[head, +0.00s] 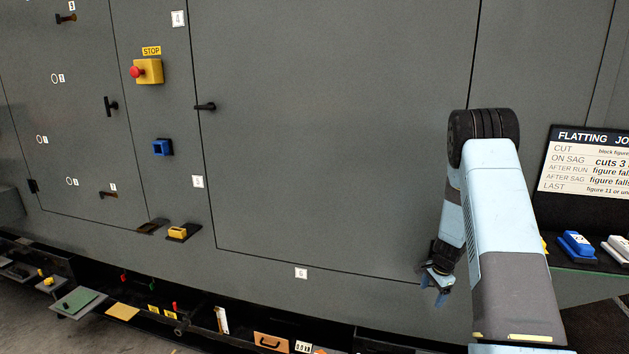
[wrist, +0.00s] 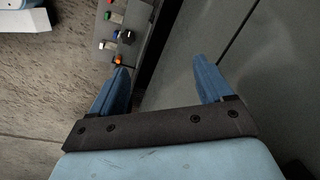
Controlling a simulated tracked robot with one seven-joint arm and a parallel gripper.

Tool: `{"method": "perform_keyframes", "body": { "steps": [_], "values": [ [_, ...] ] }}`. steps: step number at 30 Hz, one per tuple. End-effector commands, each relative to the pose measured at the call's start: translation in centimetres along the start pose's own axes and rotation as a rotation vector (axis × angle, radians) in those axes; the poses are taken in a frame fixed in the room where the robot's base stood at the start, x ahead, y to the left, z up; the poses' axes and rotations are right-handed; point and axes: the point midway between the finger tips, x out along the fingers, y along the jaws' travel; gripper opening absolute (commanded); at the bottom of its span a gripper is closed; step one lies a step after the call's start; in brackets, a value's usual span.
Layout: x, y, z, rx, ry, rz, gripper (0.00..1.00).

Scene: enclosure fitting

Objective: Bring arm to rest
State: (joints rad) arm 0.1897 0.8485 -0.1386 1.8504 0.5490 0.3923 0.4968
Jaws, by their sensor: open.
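My arm reaches up and folds back down on the right of the head view, in front of the grey enclosure (head: 340,130). My gripper (head: 438,292) hangs low beside the enclosure's lower face, partly hidden by my own arm. In the wrist view my gripper (wrist: 165,88) shows two blue fingers set wide apart with nothing between them. Past the fingers are a dark edge and the grey enclosure panel (wrist: 270,75). I cannot tell the exact gap between the fingertips and the enclosure.
The enclosure bears a yellow stop box (head: 149,71), a blue square part (head: 162,147) and black handles. A low ledge (head: 120,310) with small parts runs along its foot. A sign (head: 590,165) and blue block (head: 577,245) stand right. Small coloured knobs (wrist: 118,35) show in the wrist view.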

Motion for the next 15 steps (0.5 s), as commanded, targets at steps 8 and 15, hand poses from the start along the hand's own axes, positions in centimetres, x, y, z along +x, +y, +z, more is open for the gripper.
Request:
{"method": "perform_keyframes", "body": {
  "steps": [8, 15],
  "values": [
    [-10.7, -1.9, 3.6, -0.165, -0.001, -0.063, 0.79],
    [-18.9, -1.8, 7.2, -0.310, 0.006, -0.107, 0.79]
  ]
}}
